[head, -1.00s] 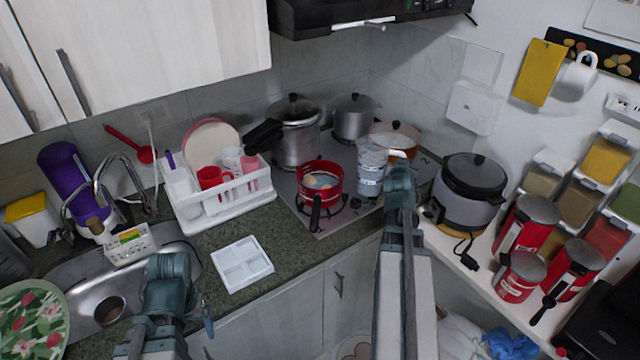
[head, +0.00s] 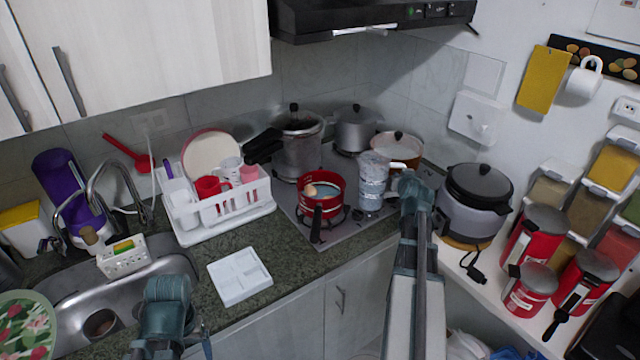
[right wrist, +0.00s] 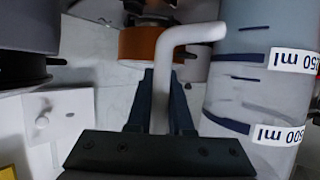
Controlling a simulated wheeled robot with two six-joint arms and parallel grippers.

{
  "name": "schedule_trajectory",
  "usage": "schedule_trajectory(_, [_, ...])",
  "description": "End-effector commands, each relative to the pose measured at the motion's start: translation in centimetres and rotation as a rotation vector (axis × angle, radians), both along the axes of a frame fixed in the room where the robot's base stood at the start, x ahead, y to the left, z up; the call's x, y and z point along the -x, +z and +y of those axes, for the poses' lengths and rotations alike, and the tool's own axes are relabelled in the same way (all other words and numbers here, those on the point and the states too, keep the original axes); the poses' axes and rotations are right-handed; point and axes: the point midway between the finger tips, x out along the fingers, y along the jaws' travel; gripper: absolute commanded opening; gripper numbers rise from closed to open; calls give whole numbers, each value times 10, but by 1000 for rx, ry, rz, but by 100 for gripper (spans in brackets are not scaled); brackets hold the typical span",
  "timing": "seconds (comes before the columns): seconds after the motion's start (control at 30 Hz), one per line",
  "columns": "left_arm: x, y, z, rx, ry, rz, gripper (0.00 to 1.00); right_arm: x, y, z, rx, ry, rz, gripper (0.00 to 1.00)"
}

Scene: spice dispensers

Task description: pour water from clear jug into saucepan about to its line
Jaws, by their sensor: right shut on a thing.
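The clear jug (head: 373,184) is upright beside the red saucepan (head: 335,183), to its right. My right gripper (head: 409,185) is shut on the jug's white handle. In the right wrist view the jug (right wrist: 255,105) appears upside down with its 250 ml and 500 ml marks, and a bluish tint ends just past the 250 ml mark. I cannot tell if the jug touches the hob. The saucepan sits on the front burner with bluish liquid and a small brownish round thing inside. Its line cannot be made out.
A tall steel pot (head: 298,150), a lidded grey pot (head: 356,132) and an orange pot (head: 410,152) stand behind on the hob (head: 293,205). A rice cooker (head: 470,205) is at right. A dish rack (head: 240,213) and white tray (head: 240,276) are at left.

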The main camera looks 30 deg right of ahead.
Motion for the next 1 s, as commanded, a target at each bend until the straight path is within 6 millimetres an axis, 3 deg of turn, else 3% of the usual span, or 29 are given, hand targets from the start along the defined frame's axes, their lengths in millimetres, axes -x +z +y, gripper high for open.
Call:
schedule_trajectory(0.53, [0, -6, 0, 0, 0, 0, 84, -7, -2, -5, 12, 36, -16, 0])
schedule_trajectory(1.0, [0, 13, 0, 0, 0, 0, 84, -11, 18, 0, 135, 39, 66, 0])
